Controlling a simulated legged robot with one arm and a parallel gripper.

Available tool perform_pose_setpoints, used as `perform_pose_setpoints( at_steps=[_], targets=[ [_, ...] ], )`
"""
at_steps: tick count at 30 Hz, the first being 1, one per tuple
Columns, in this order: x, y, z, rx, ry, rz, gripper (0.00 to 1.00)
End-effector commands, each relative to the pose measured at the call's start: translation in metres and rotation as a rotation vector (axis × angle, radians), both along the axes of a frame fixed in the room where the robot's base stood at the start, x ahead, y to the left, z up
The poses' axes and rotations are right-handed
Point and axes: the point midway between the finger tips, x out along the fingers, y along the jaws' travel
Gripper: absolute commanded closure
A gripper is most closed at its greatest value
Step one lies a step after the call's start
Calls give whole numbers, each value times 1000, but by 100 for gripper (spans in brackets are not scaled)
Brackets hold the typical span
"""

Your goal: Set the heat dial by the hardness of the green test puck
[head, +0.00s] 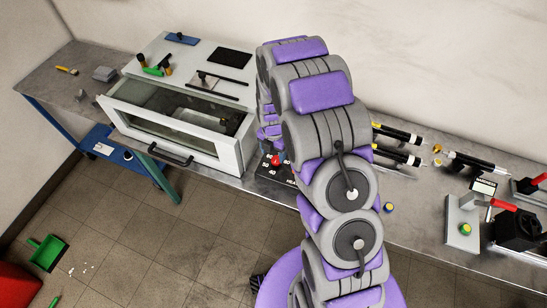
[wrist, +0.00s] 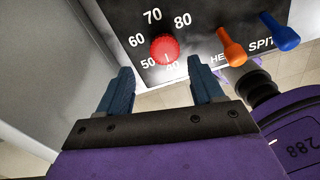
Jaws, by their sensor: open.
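The red heat dial (wrist: 164,48) sits on a dark panel (wrist: 200,28) marked 50, 60, 70 and 80, with a partly covered number below it. A pale mark shows low on the dial. My gripper (wrist: 160,72) is open, its two blue fingers just short of the dial, one to each side, apart from it. The dial (head: 276,160) also shows in the head view, where my arm hides the gripper.
An orange lever (wrist: 232,45) and a blue lever (wrist: 279,31) stand on the panel right of the dial. A glass-fronted white oven (head: 175,125) is left of the panel.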

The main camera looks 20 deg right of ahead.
Motion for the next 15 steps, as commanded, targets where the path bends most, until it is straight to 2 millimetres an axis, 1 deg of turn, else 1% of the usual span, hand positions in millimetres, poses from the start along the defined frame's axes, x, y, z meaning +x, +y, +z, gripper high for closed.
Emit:
perform_pose_setpoints(
  at_steps=[1, 6, 10, 15],
  targets=[
    [-1, -1, -10, 2, 4, -4, 34],
    [0, -6, -31, 6, 0, -4, 34],
    [0, -4, -38, 4, -2, -4, 34],
    [0, 0, -40, 0, -1, -3, 34]
  ],
)
